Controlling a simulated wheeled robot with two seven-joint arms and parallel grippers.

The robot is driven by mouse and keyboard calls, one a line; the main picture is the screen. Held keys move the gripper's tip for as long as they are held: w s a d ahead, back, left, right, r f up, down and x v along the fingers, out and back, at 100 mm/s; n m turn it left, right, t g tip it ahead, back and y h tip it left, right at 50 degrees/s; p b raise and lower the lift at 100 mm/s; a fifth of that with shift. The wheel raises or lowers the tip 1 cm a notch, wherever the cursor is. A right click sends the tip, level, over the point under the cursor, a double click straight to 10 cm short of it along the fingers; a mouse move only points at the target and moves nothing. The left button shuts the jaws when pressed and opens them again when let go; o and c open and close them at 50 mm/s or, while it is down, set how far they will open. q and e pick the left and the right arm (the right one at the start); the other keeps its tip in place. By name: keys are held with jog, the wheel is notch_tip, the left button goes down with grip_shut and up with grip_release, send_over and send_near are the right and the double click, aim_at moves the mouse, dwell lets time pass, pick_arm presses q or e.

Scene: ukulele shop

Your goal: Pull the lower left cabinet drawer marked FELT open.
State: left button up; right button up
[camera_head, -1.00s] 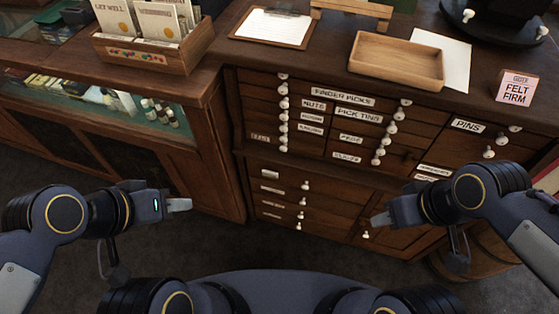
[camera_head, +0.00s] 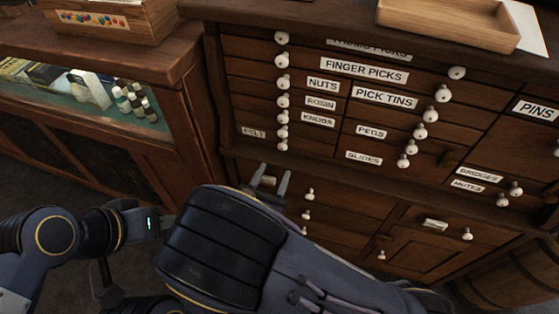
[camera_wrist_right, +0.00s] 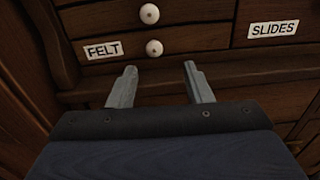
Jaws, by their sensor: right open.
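The FELT drawer is a low, dark wood drawer at the lower left of the cabinet's upper block. Its white FELT label (camera_head: 254,133) and round white knob (camera_head: 282,146) show in the head view. The right wrist view shows the label (camera_wrist_right: 103,50) and knob (camera_wrist_right: 154,48) too, with the drawer front flush. My right gripper (camera_head: 275,172) is open and empty just below and in front of the knob. In the right wrist view its two fingers (camera_wrist_right: 159,68) lie either side below the knob, apart from it. My left gripper (camera_head: 166,222) is at the left, its fingertips hidden behind my right arm.
Other white knobs (camera_head: 283,101) stand closely stacked above the FELT knob. A lower block of drawers with a knob (camera_head: 309,194) sits beneath, partly hidden by my right arm. A glass display counter (camera_head: 90,90) stands at the left.

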aim_at(281, 149)
jog(key=shift+n, duration=0.3)
jog(key=x, duration=0.7)
jog(key=shift+w+a+f+b, duration=0.1)
jog(key=shift+w+a+b, duration=0.2)
jog(key=shift+w, duration=0.1)
grip_shut()
